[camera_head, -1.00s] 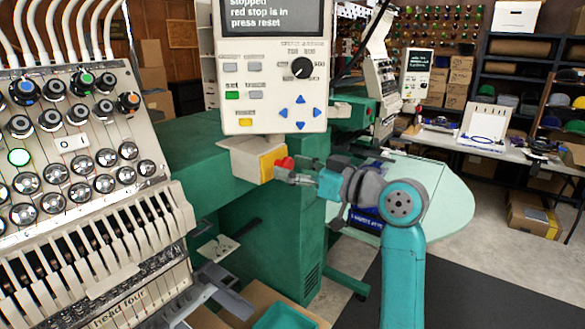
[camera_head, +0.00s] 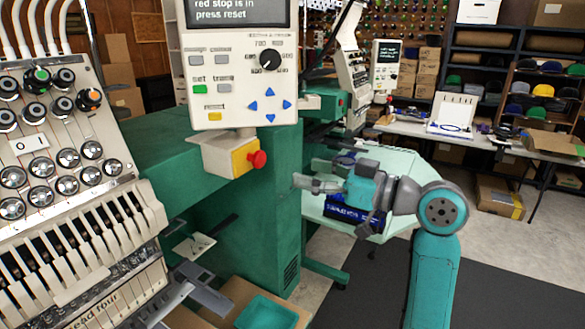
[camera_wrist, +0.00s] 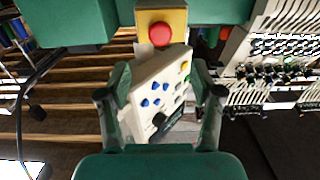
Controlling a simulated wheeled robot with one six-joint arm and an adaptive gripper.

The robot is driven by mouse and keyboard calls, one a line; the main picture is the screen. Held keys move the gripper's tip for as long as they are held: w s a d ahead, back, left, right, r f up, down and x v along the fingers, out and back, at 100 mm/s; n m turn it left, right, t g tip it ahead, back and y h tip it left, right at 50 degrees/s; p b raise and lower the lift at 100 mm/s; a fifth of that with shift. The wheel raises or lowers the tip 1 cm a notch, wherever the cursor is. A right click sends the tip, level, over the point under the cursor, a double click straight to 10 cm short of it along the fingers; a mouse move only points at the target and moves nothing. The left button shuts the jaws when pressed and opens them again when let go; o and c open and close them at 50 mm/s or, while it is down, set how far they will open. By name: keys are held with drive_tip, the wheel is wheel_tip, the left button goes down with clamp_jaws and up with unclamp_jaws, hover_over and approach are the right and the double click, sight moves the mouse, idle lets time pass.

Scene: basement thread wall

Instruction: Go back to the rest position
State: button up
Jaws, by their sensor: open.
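My gripper (camera_head: 302,184) is to the right of the red stop button (camera_head: 257,159), with a clear gap between them. The button sits on a yellow plate on a cream box under the control panel (camera_head: 240,75). In the wrist view my gripper (camera_wrist: 160,100) has its two fingers spread apart with nothing held between them. The red button (camera_wrist: 160,34) shows ahead of the fingers there, and the control panel (camera_wrist: 160,92) shows behind the gap. The panel screen reads in part "red stop is in press reset".
A green machine body (camera_head: 255,225) stands left of my arm. The embroidery head (camera_head: 75,190) fills the left side. A pale green table (camera_head: 400,165) with a blue box (camera_head: 350,213) lies behind my gripper. A teal bin (camera_head: 268,313) is below. Dark floor mat is clear at right.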

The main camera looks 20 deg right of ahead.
drive_tip(key=shift+s+d, duration=0.35)
drive_tip(key=shift+s, duration=0.2)
